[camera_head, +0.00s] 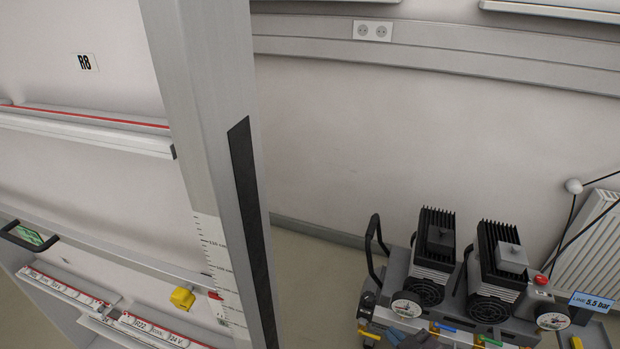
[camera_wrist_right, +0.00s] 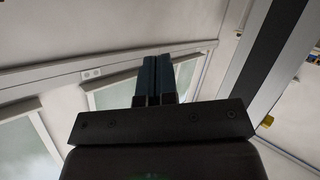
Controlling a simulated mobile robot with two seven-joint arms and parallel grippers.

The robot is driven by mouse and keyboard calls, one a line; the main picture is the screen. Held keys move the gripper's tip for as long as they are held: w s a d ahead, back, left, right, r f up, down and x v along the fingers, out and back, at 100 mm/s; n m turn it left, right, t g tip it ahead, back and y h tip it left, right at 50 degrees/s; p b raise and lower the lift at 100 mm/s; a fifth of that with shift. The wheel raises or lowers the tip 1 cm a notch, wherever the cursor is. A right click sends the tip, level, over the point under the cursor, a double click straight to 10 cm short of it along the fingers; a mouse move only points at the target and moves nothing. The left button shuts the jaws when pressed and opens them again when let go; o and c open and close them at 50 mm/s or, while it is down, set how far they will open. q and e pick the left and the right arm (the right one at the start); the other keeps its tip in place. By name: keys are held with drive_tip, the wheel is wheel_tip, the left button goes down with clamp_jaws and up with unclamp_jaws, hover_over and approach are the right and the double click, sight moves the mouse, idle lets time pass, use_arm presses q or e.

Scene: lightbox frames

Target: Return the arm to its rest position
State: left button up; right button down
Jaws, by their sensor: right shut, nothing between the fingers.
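My right gripper (camera_wrist_right: 158,62) fills the middle of the right wrist view. Its two dark fingers stand side by side, closed together, with nothing held between them. Behind the fingers are a pale wall and framed panels, with no object touching the fingertips. In the head view only a small dark grey piece, apparently this gripper (camera_head: 408,340), shows at the bottom edge, in front of the compressor unit (camera_head: 465,270). The rest of the right arm is out of frame. My left gripper is not in view.
A grey upright post (camera_head: 205,120) with a measuring scale stands left of centre. Left of it are a rail and a shelf with labelled strips (camera_head: 65,290) and a yellow part (camera_head: 182,298). A white radiator (camera_head: 590,240) is at right. Bare floor lies between post and compressor.

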drive_tip(key=s+d+f+m+h, duration=0.2)
drive_tip(key=s+d+f+m, duration=0.1)
drive_tip(key=s+d, duration=0.2)
drive_tip(key=s+d+f+m+g+h, duration=0.1)
drive_tip(key=s+d+f+m+h, duration=0.2)
drive_tip(key=s, duration=0.6)
drive_tip(key=shift+s+d+f+m+g, duration=0.25)
drive_tip(key=shift+d+f+m, duration=0.5)
drive_tip(key=shift+d, duration=0.5)
